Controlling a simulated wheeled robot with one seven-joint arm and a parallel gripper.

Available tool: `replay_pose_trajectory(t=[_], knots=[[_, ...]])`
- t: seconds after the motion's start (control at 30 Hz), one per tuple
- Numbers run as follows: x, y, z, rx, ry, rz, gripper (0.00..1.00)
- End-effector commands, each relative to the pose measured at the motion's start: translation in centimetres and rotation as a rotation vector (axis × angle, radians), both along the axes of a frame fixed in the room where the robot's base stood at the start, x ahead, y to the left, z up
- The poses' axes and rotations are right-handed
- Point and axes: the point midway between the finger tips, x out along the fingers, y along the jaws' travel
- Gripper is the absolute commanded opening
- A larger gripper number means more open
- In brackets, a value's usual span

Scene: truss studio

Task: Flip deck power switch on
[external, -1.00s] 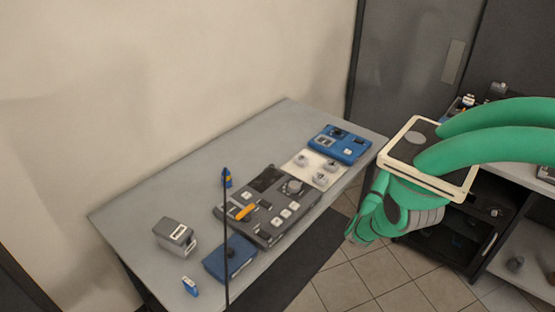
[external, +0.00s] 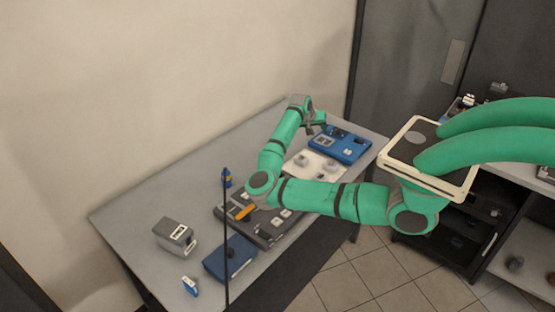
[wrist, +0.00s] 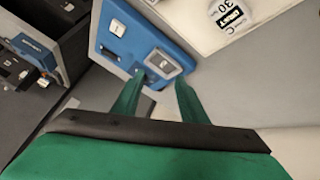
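A blue panel box (external: 352,150) sits at the back right corner of the table. My gripper (external: 314,127) is at its left edge, with the fingertips small in the external view. In the wrist view the blue panel (wrist: 140,28) carries a dark rocker-like part in a grey frame (wrist: 163,63) and a white switch (wrist: 117,28). My gripper (wrist: 160,82) is open there, its two green fingers apart on either side of the grey-framed part's near end. Contact cannot be told. I cannot read any label naming the deck power switch, nor its position.
A dark control deck (external: 262,232), partly behind my arm, a white plate with knobs (external: 326,172), a front blue box (external: 230,258) and a grey box (external: 174,235) share the table. A shelf (external: 470,225) stands at right.

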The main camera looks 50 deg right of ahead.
Motion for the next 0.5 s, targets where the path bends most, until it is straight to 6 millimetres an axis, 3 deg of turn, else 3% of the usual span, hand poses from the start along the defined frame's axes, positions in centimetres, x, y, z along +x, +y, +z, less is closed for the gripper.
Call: replay_pose_trajectory(t=[0.03,0.27,0.37,0.5], knots=[[1.2,4.1,-0.1,0.059,0.032,0.057,0.39],[2.0,21.4,-1.0,0.320,0.238,0.317,0.39],[0.9,29.2,-0.9,0.433,0.338,0.444,0.39],[-2.1,39.4,-0.2,0.581,0.487,0.627,0.39]])
